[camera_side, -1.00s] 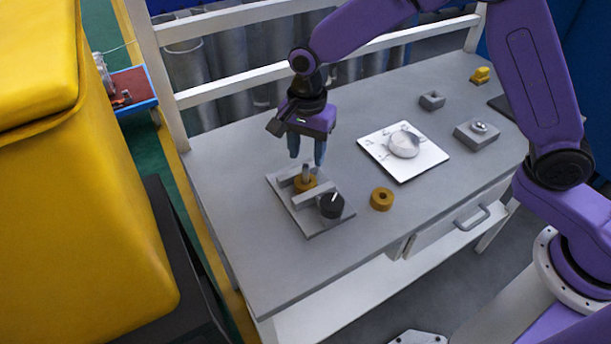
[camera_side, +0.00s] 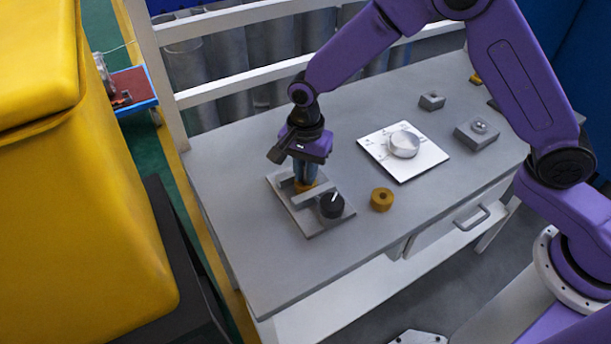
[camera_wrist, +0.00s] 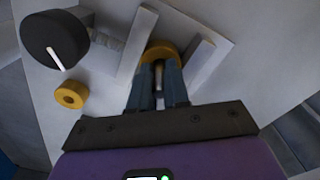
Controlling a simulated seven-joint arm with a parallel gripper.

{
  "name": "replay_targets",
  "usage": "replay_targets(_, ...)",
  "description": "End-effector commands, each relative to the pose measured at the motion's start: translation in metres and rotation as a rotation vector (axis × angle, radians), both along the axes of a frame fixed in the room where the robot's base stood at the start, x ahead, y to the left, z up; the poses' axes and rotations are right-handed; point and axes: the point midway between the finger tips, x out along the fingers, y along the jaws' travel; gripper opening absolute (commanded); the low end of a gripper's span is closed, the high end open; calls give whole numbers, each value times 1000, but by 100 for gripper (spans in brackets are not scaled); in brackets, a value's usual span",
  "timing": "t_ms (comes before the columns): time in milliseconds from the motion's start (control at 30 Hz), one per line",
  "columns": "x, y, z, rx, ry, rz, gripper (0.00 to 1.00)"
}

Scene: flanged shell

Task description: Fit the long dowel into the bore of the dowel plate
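The long dowel (camera_wrist: 158,76) is a slim grey pin standing upright in an orange ring (camera_wrist: 160,49) between two rails of a grey fixture (camera_side: 311,226). My gripper (camera_side: 305,184) points down over it, fingers close together on either side of the dowel. In the wrist view the fingers (camera_wrist: 158,85) flank the pin and appear closed on it. Its lower end is hidden in the ring. I cannot tell for certain which piece is the dowel plate; a small grey block with a dark hole (camera_side: 432,101) sits towards the back right.
A black knob with a white mark (camera_side: 332,206) stands on the fixture's near corner. A loose orange ring (camera_side: 381,199) lies to its right. A white plate with a round dish (camera_side: 404,147) and a grey block with a round top (camera_side: 477,134) lie further right. The front table is clear.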

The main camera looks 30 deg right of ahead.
Motion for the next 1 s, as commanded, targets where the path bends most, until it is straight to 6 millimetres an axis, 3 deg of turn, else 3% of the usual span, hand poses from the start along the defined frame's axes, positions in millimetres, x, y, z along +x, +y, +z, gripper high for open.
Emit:
replay_targets(467,1,1,11,2,-2,0,0)
replay_targets(633,1,1,33,2,-3,0,0)
replay_targets(1000,-40,-23,88,3,-4,1,0)
